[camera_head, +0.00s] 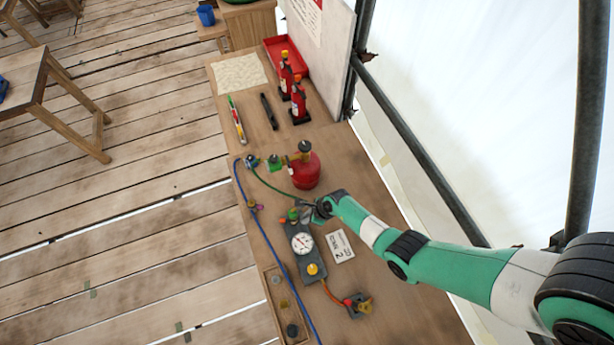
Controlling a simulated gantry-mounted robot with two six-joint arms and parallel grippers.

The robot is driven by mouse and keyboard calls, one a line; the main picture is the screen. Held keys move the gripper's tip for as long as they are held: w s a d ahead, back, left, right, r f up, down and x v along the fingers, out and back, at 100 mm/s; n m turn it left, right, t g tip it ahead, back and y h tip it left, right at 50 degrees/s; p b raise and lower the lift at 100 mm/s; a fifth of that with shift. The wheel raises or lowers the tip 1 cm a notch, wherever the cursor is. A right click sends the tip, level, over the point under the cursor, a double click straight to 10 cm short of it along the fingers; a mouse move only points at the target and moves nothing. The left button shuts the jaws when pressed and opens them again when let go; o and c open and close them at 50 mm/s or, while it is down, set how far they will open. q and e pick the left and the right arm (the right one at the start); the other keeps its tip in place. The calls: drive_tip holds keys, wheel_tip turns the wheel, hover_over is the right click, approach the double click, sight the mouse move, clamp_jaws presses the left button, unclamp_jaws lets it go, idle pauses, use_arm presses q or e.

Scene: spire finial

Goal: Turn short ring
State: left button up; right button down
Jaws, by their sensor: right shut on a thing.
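My right gripper (305,213) reaches in from the right and is shut on a small part at the far end of the gauge block. A green fitting (293,214) with an orange piece beside it shows just left of the fingertips. The gripped part is mostly hidden by the fingers, and I cannot tell for sure whether it is the short ring. The dark gauge block (313,257) carries a round white gauge (302,243) and a yellow knob (312,269). My left gripper is not in view.
A red gas bottle (306,171) stands behind the gripper. A blue hose (263,232) runs along the bench's left edge. A white label card (340,246) lies right of the block. Red extinguishers (299,98) and a red tray (289,55) are farther back.

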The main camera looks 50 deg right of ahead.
drive_tip(key=c, duration=0.8)
unclamp_jaws()
drive_tip(key=p+v, duration=0.5)
drive_tip(key=v, duration=0.6)
drive_tip(key=shift+r+p, duration=0.35)
drive_tip(key=shift+p, duration=0.05)
